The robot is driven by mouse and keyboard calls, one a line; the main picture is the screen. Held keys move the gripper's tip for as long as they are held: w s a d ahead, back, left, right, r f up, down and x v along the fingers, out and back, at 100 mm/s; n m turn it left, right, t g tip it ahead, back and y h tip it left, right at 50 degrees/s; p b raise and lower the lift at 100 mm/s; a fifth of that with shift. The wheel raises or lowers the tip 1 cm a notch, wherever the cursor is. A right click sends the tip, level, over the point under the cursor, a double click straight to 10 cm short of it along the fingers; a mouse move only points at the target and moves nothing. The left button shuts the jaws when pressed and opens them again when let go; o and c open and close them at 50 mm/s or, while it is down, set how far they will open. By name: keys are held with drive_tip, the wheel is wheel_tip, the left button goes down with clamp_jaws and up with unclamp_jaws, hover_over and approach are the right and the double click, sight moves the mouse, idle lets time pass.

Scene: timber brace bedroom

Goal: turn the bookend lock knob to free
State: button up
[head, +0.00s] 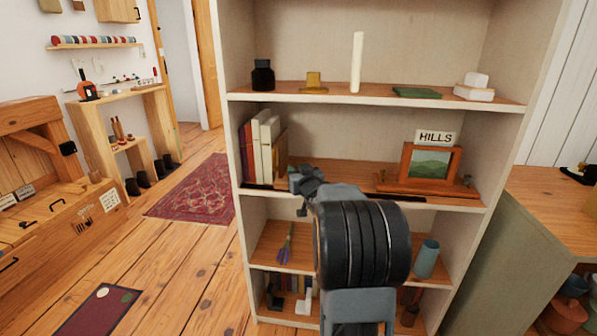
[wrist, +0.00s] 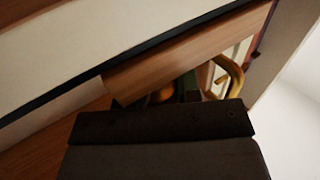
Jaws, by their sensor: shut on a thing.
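The bookend (head: 280,156) is a wooden upright at the right end of a row of books (head: 262,145) on the second shelf from the top. My gripper (head: 303,182) is at that shelf's front edge, just right of the books. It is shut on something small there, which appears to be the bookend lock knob. The knob is hidden behind my gripper in the head view. In the wrist view my dark gripper (wrist: 178,103) covers most of it, beneath a wooden board (wrist: 190,55). The knob's angle cannot be told.
A framed hill picture (head: 430,164) under a HILLS sign (head: 435,138) stands to the right on the same shelf. A brass-coloured curved piece (wrist: 232,75) shows near my gripper in the wrist view. Below are a blue-grey cup (head: 426,259) and more books.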

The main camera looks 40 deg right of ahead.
drive_tip(key=y+p, duration=0.1)
drive_tip(key=r+n+y+p, duration=0.1)
drive_tip(key=p, duration=0.1)
drive_tip(key=shift+n+t+y, duration=0.3)
drive_tip(key=n+y+p, duration=0.1)
drive_tip(key=y+p, duration=0.2)
drive_tip(key=shift+a+n, duration=0.2)
drive_tip(key=shift+n, duration=0.2)
drive_tip(key=n+y+p, duration=0.1)
drive_tip(key=y+p, duration=0.1)
drive_tip(key=n+g+y+p, duration=0.1)
drive_tip(key=n+y+p, duration=0.1)
drive_tip(key=n+g+y+p, duration=0.1)
drive_tip(key=y+p, duration=0.1)
drive_tip(key=y, duration=0.1)
drive_tip(key=shift+a+f+n, duration=0.3)
drive_tip(key=shift+a+n, duration=0.05)
drive_tip(key=shift+n, duration=0.05)
drive_tip(key=shift+y, duration=0.3)
drive_tip(key=o, duration=0.9)
drive_tip(key=shift+a+f, duration=0.1)
drive_tip(key=shift+f, duration=0.05)
drive_tip(key=shift+o, duration=0.2)
drive_tip(key=shift+s, duration=0.1)
drive_tip(key=p+v, duration=0.1)
drive_tip(key=v, duration=1.2)
drive_tip(key=shift+s+d, duration=0.2)
drive_tip(key=shift+s, duration=0.1)
